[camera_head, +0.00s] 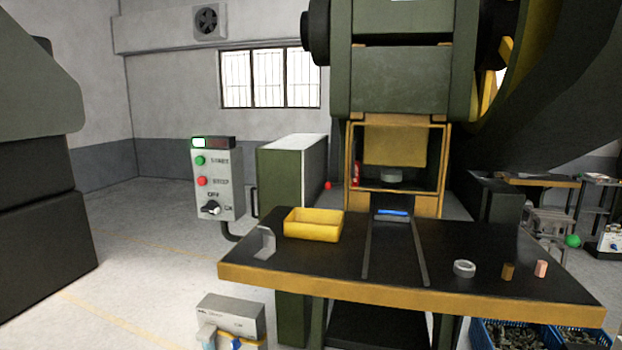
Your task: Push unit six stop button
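A grey control box (217,180) stands upright left of the press, beside a green cabinet. Its red stop button (202,181) sits in the middle of the left side, with a label to its right. A green start button (200,160) is above it. A black rotary knob (211,208) with OFF and ON labels is below. No unit number is readable. My gripper is not in view, and nothing covers the stop button.
A black press table (330,262) with a yellow edge juts out right of the box, carrying a yellow tray (313,225). A small grey device (232,315) is at the bottom. A large dark machine (45,220) stands left. Floor between it and the box is clear.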

